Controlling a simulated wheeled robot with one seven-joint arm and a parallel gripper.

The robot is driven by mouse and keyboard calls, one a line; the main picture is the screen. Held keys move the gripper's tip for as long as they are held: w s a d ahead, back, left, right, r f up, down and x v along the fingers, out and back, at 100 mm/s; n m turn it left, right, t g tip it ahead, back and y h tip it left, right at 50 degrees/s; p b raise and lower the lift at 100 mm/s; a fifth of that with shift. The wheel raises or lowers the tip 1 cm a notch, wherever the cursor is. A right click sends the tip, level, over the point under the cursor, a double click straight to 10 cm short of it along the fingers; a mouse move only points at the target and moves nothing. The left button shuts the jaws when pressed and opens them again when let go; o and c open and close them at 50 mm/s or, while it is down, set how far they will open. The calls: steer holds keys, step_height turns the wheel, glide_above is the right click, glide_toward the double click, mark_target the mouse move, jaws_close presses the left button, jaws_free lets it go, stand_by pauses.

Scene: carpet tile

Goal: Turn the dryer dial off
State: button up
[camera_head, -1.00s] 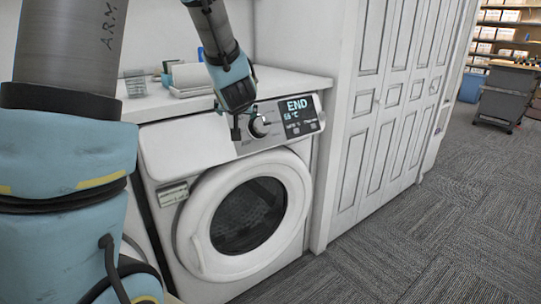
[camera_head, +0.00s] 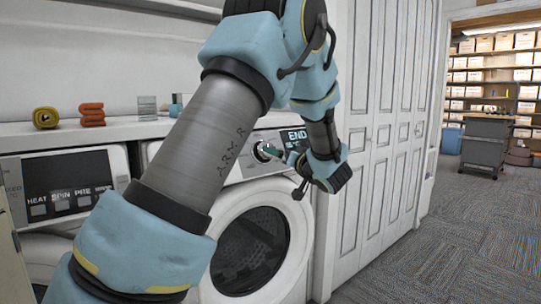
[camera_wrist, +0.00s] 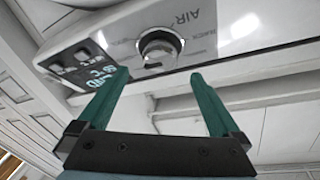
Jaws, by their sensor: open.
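The dryer (camera_head: 305,235) is a white front-loader with a round door and a dark display reading END (camera_head: 294,136). Its dial (camera_head: 260,151) is a round silver knob left of the display, partly covered by a fingertip in the head view. The dial shows clearly in the wrist view (camera_wrist: 160,45), with AIR printed beside it. My gripper (camera_head: 283,170) is in front of the panel, to the right of the dial. In the wrist view its two green fingers (camera_wrist: 160,76) are spread and empty. The dial lies beyond the fingertips, between their lines; I see no contact.
A second machine (camera_head: 68,187) with a dark panel stands at the left. White closet doors (camera_head: 385,110) are close at the right.

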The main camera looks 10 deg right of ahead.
steer(key=x, duration=0.7)
steer(key=shift+s, duration=0.1)
steer(key=c, duration=1.3)
steer(key=shift+o, duration=0.2)
